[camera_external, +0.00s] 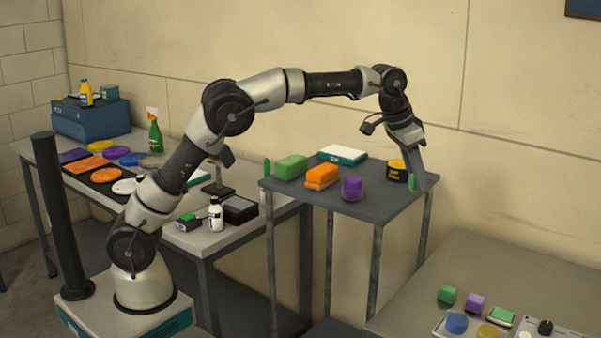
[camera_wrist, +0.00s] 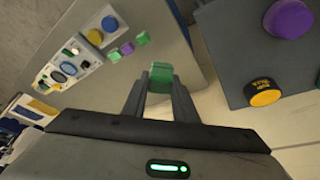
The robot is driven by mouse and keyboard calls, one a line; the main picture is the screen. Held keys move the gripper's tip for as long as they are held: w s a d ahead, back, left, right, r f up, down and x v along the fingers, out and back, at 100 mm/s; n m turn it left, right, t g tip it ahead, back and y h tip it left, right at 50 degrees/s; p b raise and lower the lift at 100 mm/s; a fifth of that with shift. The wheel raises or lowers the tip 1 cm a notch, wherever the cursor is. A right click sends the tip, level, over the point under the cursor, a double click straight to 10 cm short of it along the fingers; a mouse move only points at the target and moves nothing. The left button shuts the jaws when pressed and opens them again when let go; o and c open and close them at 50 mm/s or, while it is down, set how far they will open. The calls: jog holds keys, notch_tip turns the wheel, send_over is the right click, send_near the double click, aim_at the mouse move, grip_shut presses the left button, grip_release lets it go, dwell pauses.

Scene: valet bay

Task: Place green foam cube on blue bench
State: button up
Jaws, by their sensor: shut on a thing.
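My gripper (camera_external: 420,182) is shut on a green foam cube (camera_external: 413,182) beside the right edge of the blue-grey raised bench (camera_external: 345,206). In the wrist view the green cube (camera_wrist: 161,77) sits between the two fingertips (camera_wrist: 160,88), partly covered by them. The bench top (camera_wrist: 232,62) shows to the right of the cube in that view. I cannot tell the cube's exact height over or beside the bench edge. The blue-grey raised bench is the only bluish bench top I see.
The bench holds a green block (camera_external: 291,167), an orange block (camera_external: 322,176), a purple piece (camera_external: 352,188), a yellow-black tin (camera_external: 397,171) and a white-green case (camera_external: 342,154). A lower grey table (camera_external: 510,270) at right carries small blocks and a button panel. A cluttered table stands left.

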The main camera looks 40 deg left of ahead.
jog(key=s+d+m, duration=0.1)
jog(key=s+d, duration=0.5)
jog(key=d, duration=0.1)
notch_tip(320, 180, down, 30)
jog(key=shift+w+a+f+b, duration=0.1)
jog(key=shift+a+b, duration=0.05)
jog(key=shift+b, duration=0.25)
jog(key=shift+f, duration=0.25)
jog(key=o, duration=1)
jog(key=shift+r, duration=0.1)
jog(key=shift+r, duration=0.3)
jog(key=v, duration=1.1)
jog(key=shift+a+r+p, duration=0.3)
jog(key=shift+a, duration=0.05)
